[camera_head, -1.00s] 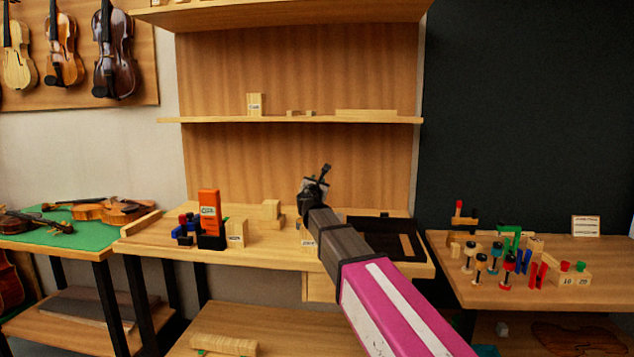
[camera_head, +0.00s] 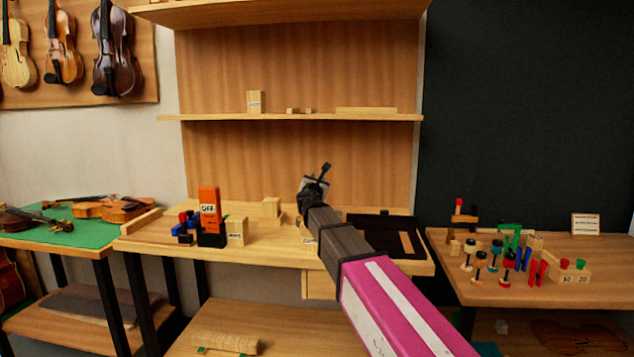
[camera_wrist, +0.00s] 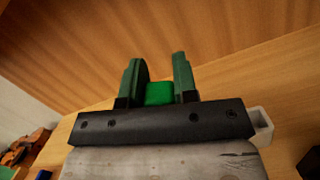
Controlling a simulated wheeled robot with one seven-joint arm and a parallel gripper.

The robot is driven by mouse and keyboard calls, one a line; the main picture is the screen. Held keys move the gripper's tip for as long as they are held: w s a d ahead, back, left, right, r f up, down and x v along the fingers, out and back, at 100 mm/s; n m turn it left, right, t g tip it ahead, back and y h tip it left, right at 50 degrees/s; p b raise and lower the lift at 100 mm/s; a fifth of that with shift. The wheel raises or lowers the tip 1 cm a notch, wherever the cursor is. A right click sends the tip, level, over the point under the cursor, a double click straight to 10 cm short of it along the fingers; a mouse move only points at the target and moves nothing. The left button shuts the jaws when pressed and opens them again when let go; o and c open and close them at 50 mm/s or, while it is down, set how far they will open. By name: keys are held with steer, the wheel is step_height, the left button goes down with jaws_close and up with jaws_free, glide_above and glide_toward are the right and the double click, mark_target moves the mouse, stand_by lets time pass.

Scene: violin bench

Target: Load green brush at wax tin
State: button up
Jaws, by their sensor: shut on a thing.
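My gripper (camera_wrist: 158,78) is shut on a green block-like piece, which I take to be the green brush (camera_wrist: 159,94). Only its green end shows between the two dark green fingers; the rest of it is hidden. In the head view my gripper (camera_head: 325,168) is raised above the middle bench, in front of the wooden back panel, and what it holds is too small to make out there. I cannot pick out the wax tin for sure in either view.
The middle bench (camera_head: 275,252) carries an orange box (camera_head: 209,209), small wooden blocks (camera_head: 237,231) and a black tray (camera_head: 368,222). A shelf (camera_head: 290,119) runs behind my gripper. The right table (camera_head: 480,294) is crowded with small coloured items. Violins lie on the green mat (camera_head: 80,231).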

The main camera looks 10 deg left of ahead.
steer(key=shift+f, duration=0.3)
stand_by(0.8)
steer(key=shift+r, duration=3.55)
